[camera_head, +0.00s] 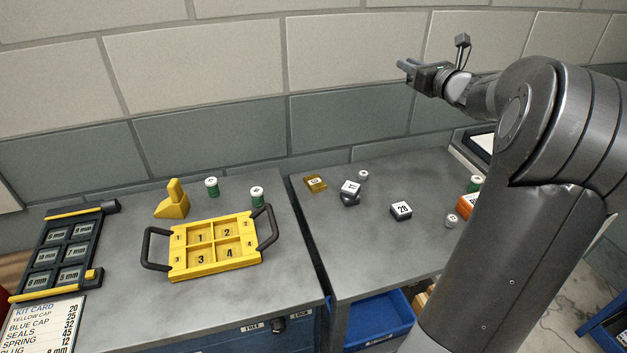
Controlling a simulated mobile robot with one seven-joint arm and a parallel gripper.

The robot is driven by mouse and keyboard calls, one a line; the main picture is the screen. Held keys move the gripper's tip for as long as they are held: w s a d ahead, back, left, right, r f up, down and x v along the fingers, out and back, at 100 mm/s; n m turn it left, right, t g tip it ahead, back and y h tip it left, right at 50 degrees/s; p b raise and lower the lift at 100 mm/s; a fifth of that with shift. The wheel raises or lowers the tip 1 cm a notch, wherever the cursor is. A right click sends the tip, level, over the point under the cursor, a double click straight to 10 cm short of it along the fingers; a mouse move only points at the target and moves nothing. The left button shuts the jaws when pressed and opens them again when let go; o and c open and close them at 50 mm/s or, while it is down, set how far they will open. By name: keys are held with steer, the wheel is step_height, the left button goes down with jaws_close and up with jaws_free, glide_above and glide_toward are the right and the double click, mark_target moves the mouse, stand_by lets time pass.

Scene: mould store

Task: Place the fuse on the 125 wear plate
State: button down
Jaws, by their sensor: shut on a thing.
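My gripper (406,68) is raised in front of the back wall, high above the right table and clear of everything on it. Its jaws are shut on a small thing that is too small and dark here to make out. I cannot pick out the fuse for certain. No plate shows a readable 125. On the right table lie a flat brass-coloured plate (315,183) with a small label, a dark block with a white numbered top (350,189), and a dark block with a white label (400,210) that seems to read 20.
The yellow tray (215,266) with numbered compartments, a yellow wedge-shaped piece (173,203) and green cylinders (257,196) stand on the left table. A dark rack (66,250) is far left. My arm hides the right table's right part. A gap separates the tables.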

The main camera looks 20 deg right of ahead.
steer(key=w+a+f+n+g+y, duration=0.3)
steer(key=w+a+f+n+y, duration=0.25)
steer(key=f+y, duration=0.2)
steer(key=n+g+y, duration=0.6)
steer(key=g, duration=0.2)
glide_above(315, 183)
steer(key=w+a, duration=0.1)
steer(key=w, duration=0.4)
step_height(315, 183, down, 21)
steer(key=shift+s+a+f, duration=0.1)
steer(key=shift+f, duration=0.85)
steer(key=shift+s+a+f, duration=0.1)
steer(key=shift+f, duration=0.85)
steer(key=shift+f, duration=0.1)
steer(key=shift+f, duration=0.5)
steer(key=c, duration=1.3)
jaws_free()
steer(key=shift+c, duration=0.2)
